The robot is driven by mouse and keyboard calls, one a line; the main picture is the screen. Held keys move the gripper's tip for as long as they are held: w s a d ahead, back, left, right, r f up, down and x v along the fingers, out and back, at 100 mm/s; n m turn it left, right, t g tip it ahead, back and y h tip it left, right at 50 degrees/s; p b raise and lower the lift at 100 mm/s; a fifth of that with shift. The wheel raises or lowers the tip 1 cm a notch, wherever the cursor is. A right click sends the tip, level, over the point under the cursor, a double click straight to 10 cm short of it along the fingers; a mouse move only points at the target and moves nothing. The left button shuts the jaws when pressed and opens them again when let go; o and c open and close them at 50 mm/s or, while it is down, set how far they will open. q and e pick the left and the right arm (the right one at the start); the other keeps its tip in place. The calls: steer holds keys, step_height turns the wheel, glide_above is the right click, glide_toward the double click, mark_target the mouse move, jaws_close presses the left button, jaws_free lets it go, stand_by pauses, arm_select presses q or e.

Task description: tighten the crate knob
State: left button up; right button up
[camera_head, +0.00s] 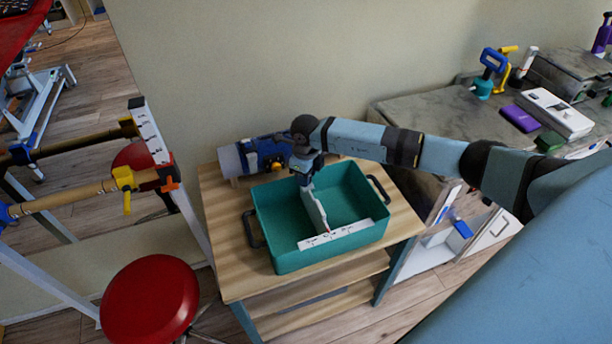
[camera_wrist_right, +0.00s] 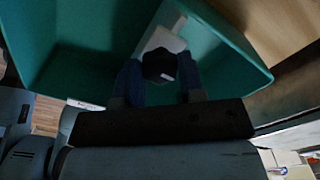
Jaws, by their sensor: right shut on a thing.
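The teal crate (camera_head: 291,256) stands on a wooden table, and its green walls also show in the wrist view (camera_wrist_right: 85,45). A pale pointer-like arm (camera_head: 316,212) reaches across the crate from under my right gripper (camera_head: 308,172) towards a white marked strip (camera_head: 345,232) on the near rim. Its reddish tip is near the strip's middle. In the wrist view, a dark knob (camera_wrist_right: 158,65) with a small white mark sits between the two blue fingers of my right gripper (camera_wrist_right: 158,80), which is shut on it. The head view hides the knob. My left gripper is not in view.
The wooden table (camera_head: 222,215) is mostly bare around the crate. A blue and white device (camera_head: 262,156) lies behind it. A red stool (camera_head: 150,302) stands at front left, beside parallel bars (camera_head: 90,190). A grey bench (camera_head: 430,113) with tools is at right.

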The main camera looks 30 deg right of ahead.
steer(key=m, duration=0.3)
steer(key=shift+m, duration=0.4)
steer(key=m, duration=0.3)
steer(key=shift+m, duration=0.3)
steer(key=m, duration=0.4)
steer(key=shift+r, duration=0.1)
steer(key=shift+m+p, duration=0.35)
steer(key=shift+m, duration=1.65)
steer(key=o, duration=0.9)
steer(key=shift+o, duration=0.2)
